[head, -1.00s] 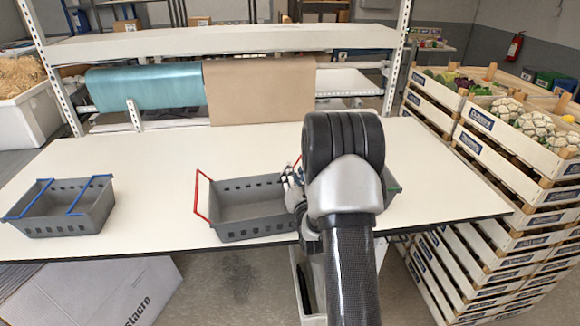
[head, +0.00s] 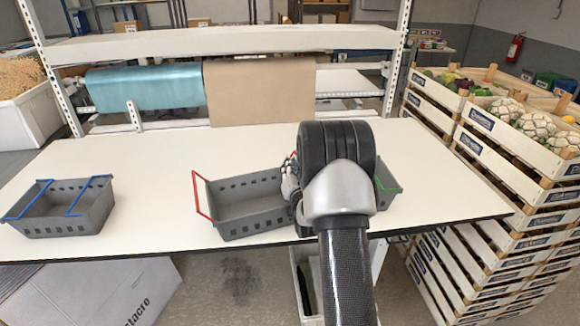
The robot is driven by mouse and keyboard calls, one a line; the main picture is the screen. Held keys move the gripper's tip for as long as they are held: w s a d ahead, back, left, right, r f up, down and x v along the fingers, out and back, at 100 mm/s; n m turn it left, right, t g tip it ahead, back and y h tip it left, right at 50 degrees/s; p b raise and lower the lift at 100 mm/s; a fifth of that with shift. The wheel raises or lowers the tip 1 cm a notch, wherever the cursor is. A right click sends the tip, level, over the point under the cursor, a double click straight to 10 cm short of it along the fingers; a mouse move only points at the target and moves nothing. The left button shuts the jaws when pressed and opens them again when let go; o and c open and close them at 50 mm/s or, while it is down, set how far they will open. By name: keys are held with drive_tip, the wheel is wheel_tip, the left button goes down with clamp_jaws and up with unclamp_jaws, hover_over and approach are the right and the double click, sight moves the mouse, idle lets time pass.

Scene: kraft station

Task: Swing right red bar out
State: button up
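A grey basket (head: 240,206) with red bars stands near the front edge of the white table, left of my arm. Its left red bar (head: 202,195) leans outward beyond the basket's left end. The basket's right end and most of its right red bar are hidden behind my arm and gripper. My gripper (head: 290,180) is only partly visible, at the right part of this basket. Its fingertips are hidden, so I cannot tell whether it is open or touching the bar.
A grey basket with blue bars (head: 75,222) stands at the left. Another with a green bar (head: 386,184) is partly hidden behind my arm. Stacked vegetable crates (head: 510,190) stand right of the table (head: 150,170). Paper rolls (head: 145,88) hang at the back.

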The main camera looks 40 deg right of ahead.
clamp_jaws()
drive_tip(key=shift+c, duration=0.2)
unclamp_jaws()
drive_tip(key=o, duration=0.6)
drive_tip(key=shift+c, duration=0.2)
drive_tip(key=v, duration=1.2)
